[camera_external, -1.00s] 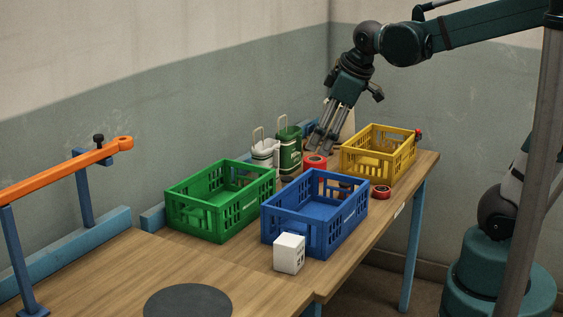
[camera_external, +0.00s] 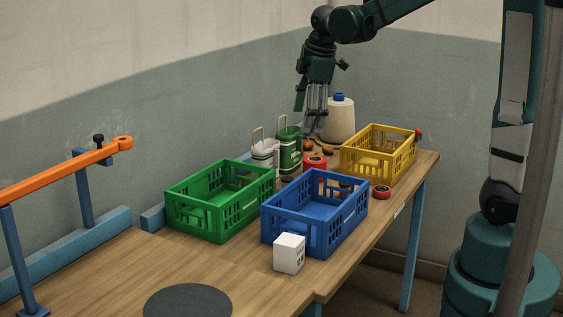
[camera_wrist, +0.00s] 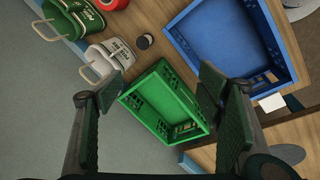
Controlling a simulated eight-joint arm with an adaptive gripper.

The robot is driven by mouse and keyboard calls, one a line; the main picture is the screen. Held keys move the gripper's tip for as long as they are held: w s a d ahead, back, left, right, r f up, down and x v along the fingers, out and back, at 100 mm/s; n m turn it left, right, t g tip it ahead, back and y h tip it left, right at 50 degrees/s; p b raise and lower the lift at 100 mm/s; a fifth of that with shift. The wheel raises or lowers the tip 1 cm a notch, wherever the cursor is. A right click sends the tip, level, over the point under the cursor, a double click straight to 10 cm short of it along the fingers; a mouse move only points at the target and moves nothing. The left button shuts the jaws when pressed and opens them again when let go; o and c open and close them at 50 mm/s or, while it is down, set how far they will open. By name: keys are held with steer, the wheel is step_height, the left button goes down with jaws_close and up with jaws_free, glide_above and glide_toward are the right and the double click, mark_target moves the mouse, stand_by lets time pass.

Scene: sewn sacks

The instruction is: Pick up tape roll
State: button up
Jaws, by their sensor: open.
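Two red round things that look like tape rolls are on the table in the external view. One red roll (camera_external: 315,163) sits between the green canister and the yellow crate. A smaller red roll with a dark centre (camera_external: 381,191) lies by the right table edge, beside the blue crate. Part of a red round thing (camera_wrist: 116,3) shows at the top edge of the wrist view. My gripper (camera_external: 316,122) is open and empty, pointing down above the far part of the table, higher than the rolls. Its fingers are wide apart in the wrist view (camera_wrist: 157,88).
A green crate (camera_external: 208,218), blue crate (camera_external: 302,226) and yellow crate (camera_external: 377,168) stand on the table. A white box (camera_external: 289,253) is in front. The near tabletop is mostly clear.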

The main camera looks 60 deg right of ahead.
steer(key=w+d+f+n+g+p, duration=0.1)
steer(key=w+d+f+n, duration=0.15)
steer(key=d, duration=0.35)
steer(key=w+d+f+n+g+p, duration=0.1)
steer(key=w+d+f, duration=0.2)
steer(key=d, duration=0.3)
steer(key=n+y+p, duration=0.1)
steer(key=n+p, duration=0.1)
steer(key=n, duration=0.1)
glide_toward(315, 159)
steer(key=shift+w+d+g, duration=0.4)
steer(key=shift+w, duration=0.1)
steer(key=shift+f, duration=3.3)
steer(key=shift+a+f+b, duration=0.15)
steer(key=shift+f+b, duration=0.2)
steer(key=shift+f, duration=2.3)
steer(key=c, duration=1)
